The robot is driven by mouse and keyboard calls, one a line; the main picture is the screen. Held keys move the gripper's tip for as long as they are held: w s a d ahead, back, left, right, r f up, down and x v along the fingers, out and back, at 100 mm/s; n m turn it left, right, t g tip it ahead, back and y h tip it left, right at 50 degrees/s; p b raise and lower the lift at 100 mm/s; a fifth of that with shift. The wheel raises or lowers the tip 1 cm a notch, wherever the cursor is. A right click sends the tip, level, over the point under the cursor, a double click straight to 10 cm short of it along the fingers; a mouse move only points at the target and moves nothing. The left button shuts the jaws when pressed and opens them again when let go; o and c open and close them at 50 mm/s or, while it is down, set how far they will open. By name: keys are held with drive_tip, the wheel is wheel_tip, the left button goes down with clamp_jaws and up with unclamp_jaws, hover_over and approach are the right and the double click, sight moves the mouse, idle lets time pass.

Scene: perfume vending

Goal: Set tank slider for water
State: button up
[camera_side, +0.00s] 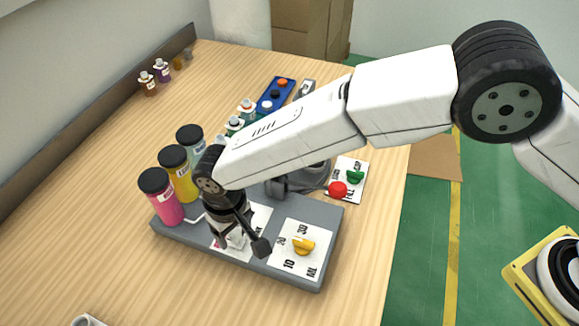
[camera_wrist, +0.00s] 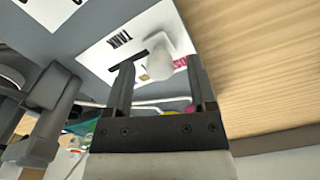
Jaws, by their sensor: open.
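The tank slider has a white knob (camera_wrist: 160,60) on a white plate marked TANK (camera_wrist: 120,40). My gripper (camera_wrist: 161,66) is open in the wrist view, with one finger on each side of the knob. Whether the fingers touch it I cannot tell. In the side view my gripper (camera_side: 240,243) points down at the TANK plate (camera_side: 258,217), and the slider is mostly hidden behind it. Three black-capped tanks stand at the left of the grey base: pink (camera_side: 162,199), yellow (camera_side: 180,175) and pale blue-grey (camera_side: 191,149).
A yellow dial (camera_side: 303,246) on a white ML plate is right of my gripper. A red button (camera_side: 337,189) and green knob (camera_side: 355,177) are behind it. Small bottles (camera_side: 162,70) stand at the back left. The table (camera_side: 90,240) is clear at the left.

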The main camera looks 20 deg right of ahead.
clamp_jaws()
idle(1.4)
